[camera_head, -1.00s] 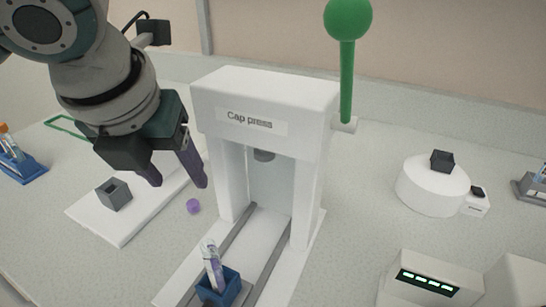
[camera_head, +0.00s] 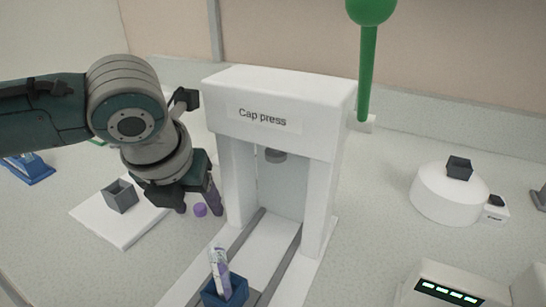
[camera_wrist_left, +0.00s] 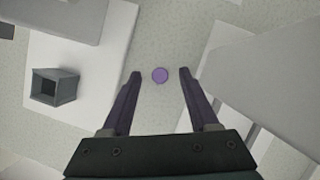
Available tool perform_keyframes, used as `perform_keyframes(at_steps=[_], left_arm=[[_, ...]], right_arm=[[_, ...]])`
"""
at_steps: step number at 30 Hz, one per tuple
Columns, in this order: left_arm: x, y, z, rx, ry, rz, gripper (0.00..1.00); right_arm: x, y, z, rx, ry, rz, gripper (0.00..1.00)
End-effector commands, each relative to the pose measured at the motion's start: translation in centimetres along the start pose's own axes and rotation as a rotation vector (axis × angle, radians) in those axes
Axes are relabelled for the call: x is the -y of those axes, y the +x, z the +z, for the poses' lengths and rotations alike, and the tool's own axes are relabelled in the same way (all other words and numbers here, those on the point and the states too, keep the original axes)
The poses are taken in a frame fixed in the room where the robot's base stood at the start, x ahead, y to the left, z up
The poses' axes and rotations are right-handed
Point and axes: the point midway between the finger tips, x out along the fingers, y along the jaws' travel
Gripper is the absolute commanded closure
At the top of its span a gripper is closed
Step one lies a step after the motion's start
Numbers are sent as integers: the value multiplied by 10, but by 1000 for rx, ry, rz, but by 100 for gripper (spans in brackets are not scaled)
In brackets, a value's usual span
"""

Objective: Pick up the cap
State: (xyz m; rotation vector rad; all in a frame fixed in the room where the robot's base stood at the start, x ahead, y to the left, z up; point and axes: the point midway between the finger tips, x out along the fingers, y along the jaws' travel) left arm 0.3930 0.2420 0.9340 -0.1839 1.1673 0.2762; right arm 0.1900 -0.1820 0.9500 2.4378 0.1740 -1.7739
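The purple cap (camera_head: 200,210) lies on the table between the white plate and the cap press. It also shows in the left wrist view (camera_wrist_left: 160,75), centred between the fingertips and a little beyond them. My left gripper (camera_head: 198,205) is open and empty, with its fingers pointing down close to the cap. In the left wrist view the two purple fingers (camera_wrist_left: 160,73) stand apart with the cap in the gap's line. I cannot tell the exact height above the cap. My right gripper is not in view.
The white cap press (camera_head: 270,120) stands close on the right. A blue holder (camera_head: 225,290) with a tube (camera_head: 219,268) sits on its rails. A white plate (camera_head: 120,232) with a grey square holder (camera_head: 120,196) is on the left. A white round device (camera_head: 445,195) stands far right.

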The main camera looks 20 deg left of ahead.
Motion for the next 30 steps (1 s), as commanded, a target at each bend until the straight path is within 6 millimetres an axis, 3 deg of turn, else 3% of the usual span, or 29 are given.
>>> perform_keyframes(at_steps=[2, 16, 25, 30], left_arm=[[0, 0, 0, 0, 0, 0, 48], [0, 0, 0, 0, -1, 1, 100], [0, -2, 0, 0, -1, 1, 100], [-1, -9, 1, -2, -4, 3, 100]], right_arm=[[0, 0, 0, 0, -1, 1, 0], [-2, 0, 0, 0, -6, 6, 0], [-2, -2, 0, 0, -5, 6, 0], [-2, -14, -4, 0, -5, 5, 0]])
